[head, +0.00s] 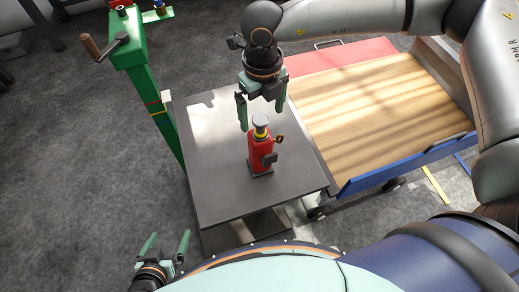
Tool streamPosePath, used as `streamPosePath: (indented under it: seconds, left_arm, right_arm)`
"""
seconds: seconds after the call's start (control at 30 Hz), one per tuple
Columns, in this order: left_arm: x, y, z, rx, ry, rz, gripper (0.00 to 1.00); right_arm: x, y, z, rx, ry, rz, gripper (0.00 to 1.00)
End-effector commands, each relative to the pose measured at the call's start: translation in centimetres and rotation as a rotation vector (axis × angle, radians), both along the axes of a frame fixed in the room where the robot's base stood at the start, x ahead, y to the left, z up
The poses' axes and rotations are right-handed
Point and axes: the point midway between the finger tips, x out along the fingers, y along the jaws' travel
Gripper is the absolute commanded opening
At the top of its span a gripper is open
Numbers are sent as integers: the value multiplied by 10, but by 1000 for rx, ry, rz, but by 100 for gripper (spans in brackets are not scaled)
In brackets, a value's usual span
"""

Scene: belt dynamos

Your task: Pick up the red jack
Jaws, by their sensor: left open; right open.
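The red jack (259,154) stands upright on a dark grey square table (218,185). It has a pale and yellow top, a dark base and a small fitting on its right side. My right gripper (262,118) is above the jack and just behind its top, pointing down. Its fingers are open and apart, with nothing between them. From this view I cannot tell whether a finger touches the jack. My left gripper (167,243) is at the lower left, in front of the table and away from the jack. It is open and empty.
A green post with a crank handle (126,40) stands left of the table. A flat wooden-topped cart (375,105) with a red end panel and a blue side rail stands close on the right. The table top around the jack is clear. Open grey floor lies to the left.

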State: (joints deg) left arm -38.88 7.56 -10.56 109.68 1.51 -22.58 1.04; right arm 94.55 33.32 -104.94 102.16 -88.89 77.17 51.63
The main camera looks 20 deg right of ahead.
Motion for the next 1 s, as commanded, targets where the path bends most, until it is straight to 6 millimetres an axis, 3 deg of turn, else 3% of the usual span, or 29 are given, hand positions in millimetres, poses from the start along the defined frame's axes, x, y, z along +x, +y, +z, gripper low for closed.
streamPosePath:
  seconds: [0.27,0.5,0.8,1.0]
  left_arm:
    - [0,0,5,0,0,0,100]
    - [0,0,10,-1,0,1,100]
    - [0,0,10,-1,0,1,100]
    - [0,0,10,-1,0,1,100]
  right_arm:
    - [-2,2,-24,0,3,0,100]
    - [-3,5,-58,1,0,-1,100]
    - [-3,5,-65,2,0,-1,100]
    - [-3,5,-65,2,0,-1,79]
